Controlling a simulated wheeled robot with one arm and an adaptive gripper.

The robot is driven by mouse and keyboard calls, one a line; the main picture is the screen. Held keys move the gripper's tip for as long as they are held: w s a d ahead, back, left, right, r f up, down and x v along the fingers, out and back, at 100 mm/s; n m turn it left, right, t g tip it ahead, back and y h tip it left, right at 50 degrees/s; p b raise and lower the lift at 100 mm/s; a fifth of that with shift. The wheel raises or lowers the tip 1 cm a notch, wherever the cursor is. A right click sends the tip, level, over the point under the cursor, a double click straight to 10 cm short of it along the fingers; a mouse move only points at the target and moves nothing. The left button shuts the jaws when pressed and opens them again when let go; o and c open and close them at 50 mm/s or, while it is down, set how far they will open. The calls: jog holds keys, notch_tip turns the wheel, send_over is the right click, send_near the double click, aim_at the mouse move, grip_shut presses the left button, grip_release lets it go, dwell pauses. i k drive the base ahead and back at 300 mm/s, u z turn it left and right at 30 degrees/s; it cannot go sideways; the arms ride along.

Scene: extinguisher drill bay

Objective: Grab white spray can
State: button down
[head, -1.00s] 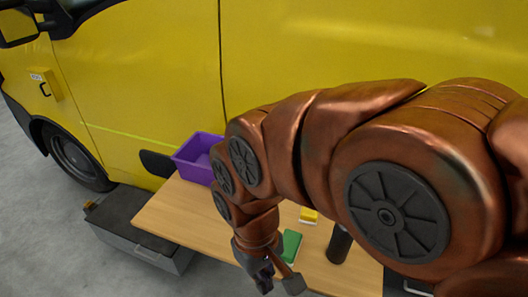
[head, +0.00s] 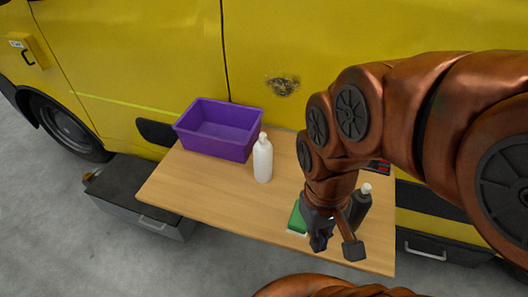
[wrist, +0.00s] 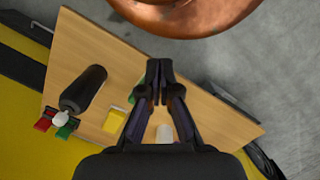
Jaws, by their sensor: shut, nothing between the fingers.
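The white spray can (head: 263,160), with a narrow neck and cap, stands upright on the wooden table (head: 190,195), just right of the purple bin. My gripper (head: 335,247) is shut and empty, pointing down over the table's front right part, to the right of the can and apart from it. In the wrist view my gripper's fingers (wrist: 157,84) are together with nothing between them. A white shape (wrist: 164,133) shows between the finger linkages there, probably the can, partly hidden by the gripper body.
The purple bin (head: 217,153) stands at the table's back left. A dark bottle (head: 361,205) with a pale cap stands behind my gripper. A green sponge (head: 298,217) lies beside it; a yellow block (wrist: 114,119) shows in the wrist view. The yellow van (head: 170,60) borders the back.

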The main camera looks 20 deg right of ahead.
aim_at(263, 153)
jog(key=z, duration=1.85)
jog(key=k, duration=2)
jog(key=u, duration=1.4)
jog(key=i, duration=1)
